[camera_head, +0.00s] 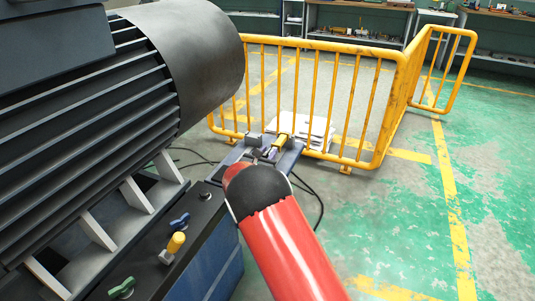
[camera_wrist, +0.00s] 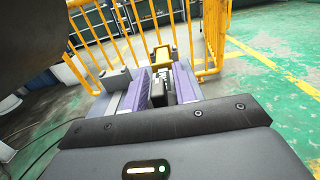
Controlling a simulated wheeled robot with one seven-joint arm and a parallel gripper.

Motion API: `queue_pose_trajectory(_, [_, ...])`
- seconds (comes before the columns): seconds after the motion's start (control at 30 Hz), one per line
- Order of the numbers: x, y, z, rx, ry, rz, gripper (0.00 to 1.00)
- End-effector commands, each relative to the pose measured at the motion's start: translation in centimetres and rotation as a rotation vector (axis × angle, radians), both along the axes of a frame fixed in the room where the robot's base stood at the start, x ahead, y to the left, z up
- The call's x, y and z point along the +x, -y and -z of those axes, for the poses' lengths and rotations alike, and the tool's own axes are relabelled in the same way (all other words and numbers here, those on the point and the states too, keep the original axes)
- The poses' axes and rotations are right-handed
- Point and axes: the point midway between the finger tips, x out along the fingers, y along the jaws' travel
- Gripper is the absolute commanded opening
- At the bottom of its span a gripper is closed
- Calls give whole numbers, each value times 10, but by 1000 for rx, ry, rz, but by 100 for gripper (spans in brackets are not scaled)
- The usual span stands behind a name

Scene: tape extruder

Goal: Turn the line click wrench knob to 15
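My gripper (camera_wrist: 161,84) reaches away over the small blue-topped stand, with its two purple fingers standing apart. A dark block (camera_wrist: 160,92) shows between the fingers; whether they touch it is not clear. A yellow part (camera_wrist: 161,54) lies just beyond the fingertips, and it also shows in the head view (camera_head: 280,142). My red arm hides much of this spot in the head view. I cannot tell which part is the line click wrench knob, and no scale or number can be read.
A large dark finned machine (camera_head: 95,120) fills the left. Its base carries a blue knob (camera_head: 179,221), a yellow-topped lever (camera_head: 175,243) and a green knob (camera_head: 121,288). A yellow railing (camera_head: 335,95) stands close behind the stand. Open floor lies to the right.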

Motion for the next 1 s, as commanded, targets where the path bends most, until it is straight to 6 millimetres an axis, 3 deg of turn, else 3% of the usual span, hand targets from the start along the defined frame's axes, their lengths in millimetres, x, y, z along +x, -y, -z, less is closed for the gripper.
queue_pose_trajectory(0.17, [0,0,0,0,0,0,5])
queue_pose_trajectory(0.57, [-1,1,0,1,1,97,5])
queue_pose_trajectory(1.0, [-4,6,1,0,1,437,5])
